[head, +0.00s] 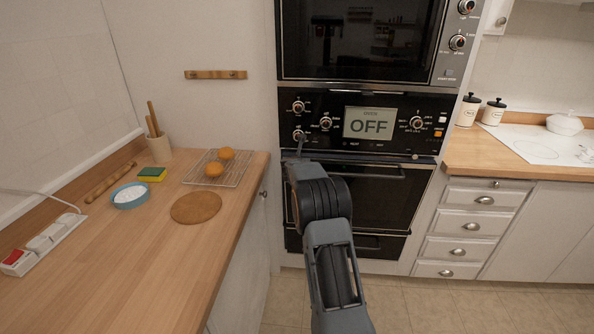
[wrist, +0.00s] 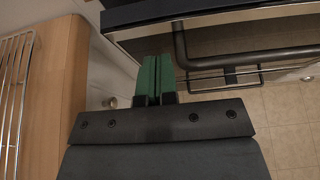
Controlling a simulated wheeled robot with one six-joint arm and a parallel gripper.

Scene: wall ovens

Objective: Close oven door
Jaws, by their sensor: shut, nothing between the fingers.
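The lower oven (head: 368,125) is built into the wall unit, and its display reads OFF. Its dark oven door (head: 385,200) hangs upright below the control panel, with a bar handle across its top. It looks shut or nearly shut; I cannot tell whether a small gap is left. My gripper (head: 300,146) is in front of the door's upper left corner, and my arm hides part of the door. In the wrist view the green fingers (wrist: 155,65) are pressed together and empty, beside the dark door handle (wrist: 250,49). I cannot tell whether they touch the oven.
A wooden counter (head: 120,240) on the left holds a cooling rack (head: 230,178) with round orange items, a round board (head: 196,207), a blue bowl (head: 130,196) and a sponge (head: 152,174). White drawers (head: 465,225) stand to the right. The tiled floor (head: 440,305) there is clear.

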